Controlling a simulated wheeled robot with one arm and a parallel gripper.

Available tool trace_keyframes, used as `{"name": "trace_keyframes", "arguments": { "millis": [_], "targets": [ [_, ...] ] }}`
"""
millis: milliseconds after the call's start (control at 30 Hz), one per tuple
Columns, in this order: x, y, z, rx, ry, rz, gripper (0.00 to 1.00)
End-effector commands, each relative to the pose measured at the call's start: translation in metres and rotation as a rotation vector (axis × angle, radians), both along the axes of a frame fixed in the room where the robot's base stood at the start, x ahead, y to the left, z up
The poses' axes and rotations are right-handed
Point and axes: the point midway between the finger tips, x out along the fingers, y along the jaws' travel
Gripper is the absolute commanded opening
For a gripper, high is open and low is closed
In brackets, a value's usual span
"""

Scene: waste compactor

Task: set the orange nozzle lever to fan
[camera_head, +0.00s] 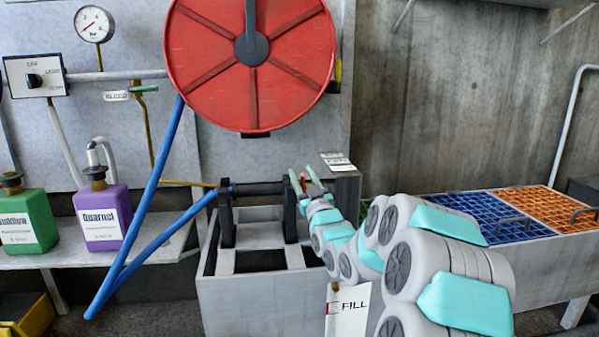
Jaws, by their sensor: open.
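A dark spray lance (258,188) lies across two black upright brackets on a grey box-shaped stand, with the blue hose at its left end. A small orange-brown piece (295,183), which looks like the nozzle lever, stands up at the lance's right end. Its setting and any markings beside it are too small to read. My gripper (309,181) is open at this right end, with its teal-tipped fingers close beside the orange piece. I cannot tell whether they touch it or straddle it. My arm comes in from the lower right and hides part of the stand.
A red hose reel (250,60) hangs above, with the blue hose (150,215) looping down left. Green (25,220) and purple (102,215) bottles stand on the left shelf. A grey block (341,185) is just right of my gripper. Blue and orange grates (548,208) lie farther right.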

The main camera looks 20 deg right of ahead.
Motion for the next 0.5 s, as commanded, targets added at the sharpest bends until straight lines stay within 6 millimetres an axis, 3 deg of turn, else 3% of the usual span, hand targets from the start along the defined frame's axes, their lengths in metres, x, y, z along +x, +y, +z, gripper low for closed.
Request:
{"name": "trace_keyframes", "arguments": {
  "millis": [200,500],
  "targets": [
    [0.016,0.0,0.006,0.0,0.001,0.001,0.48],
    [0.019,-0.001,0.008,-0.001,0.0,0.0,0.48]
  ]
}}
